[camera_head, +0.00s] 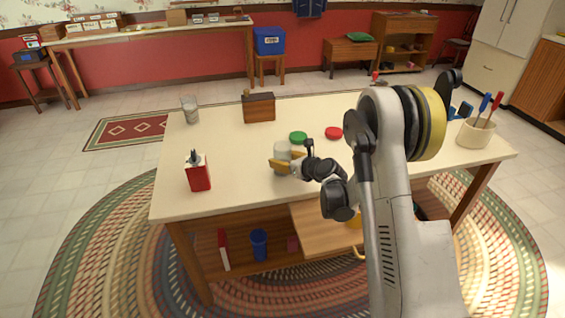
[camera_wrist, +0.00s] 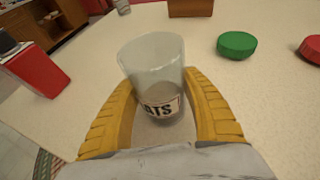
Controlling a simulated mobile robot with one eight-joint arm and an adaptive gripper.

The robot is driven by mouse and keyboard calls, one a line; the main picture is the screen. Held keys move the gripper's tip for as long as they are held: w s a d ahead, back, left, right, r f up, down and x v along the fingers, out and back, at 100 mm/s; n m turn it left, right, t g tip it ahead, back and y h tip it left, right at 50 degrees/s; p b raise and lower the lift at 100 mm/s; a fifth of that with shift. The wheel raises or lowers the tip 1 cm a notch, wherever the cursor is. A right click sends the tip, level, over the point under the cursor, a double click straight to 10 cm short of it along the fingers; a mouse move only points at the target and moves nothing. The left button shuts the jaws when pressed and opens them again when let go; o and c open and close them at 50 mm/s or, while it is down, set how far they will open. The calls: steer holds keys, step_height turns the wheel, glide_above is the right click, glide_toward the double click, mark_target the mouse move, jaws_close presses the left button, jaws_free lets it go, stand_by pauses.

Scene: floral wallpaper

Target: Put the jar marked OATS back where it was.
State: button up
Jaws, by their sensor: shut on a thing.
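The jar marked OATS (camera_wrist: 152,62) is clear glass with an open top and a white label, of which "ATS" shows. My gripper (camera_wrist: 160,115) is shut on it, with a yellow finger on each side. In the head view the jar (camera_head: 283,151) is at the middle of the cream table, partly hidden by my gripper (camera_head: 281,164). I cannot tell whether its base touches the table. A green lid (camera_head: 298,137) and a red lid (camera_head: 333,132) lie on the table behind it.
On the table (camera_head: 230,190) are a red can (camera_head: 198,173) at left, a glass jar (camera_head: 189,110) at back left, a wooden box (camera_head: 258,107) at the back and a utensil crock (camera_head: 476,133) at right. A drawer (camera_head: 325,229) stands open below the front edge.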

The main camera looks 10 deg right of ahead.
steer(key=o, duration=1.2)
steer(key=shift+o, duration=0.2)
steer(key=p+v, duration=0.4)
steer(key=v, duration=0.8)
steer(key=s+a+r+n+g+h, duration=0.1)
steer(key=s+a+r+n+g, duration=0.35)
steer(key=s+r+n, duration=0.95)
steer(key=s+r+n+h, duration=0.1)
steer(key=s+n+h, duration=0.3)
steer(key=s+n, duration=1.3)
steer(key=shift+s+d+r+g, duration=0.2)
steer(key=shift+s+r+g, duration=0.1)
steer(key=shift+s+g, duration=0.2)
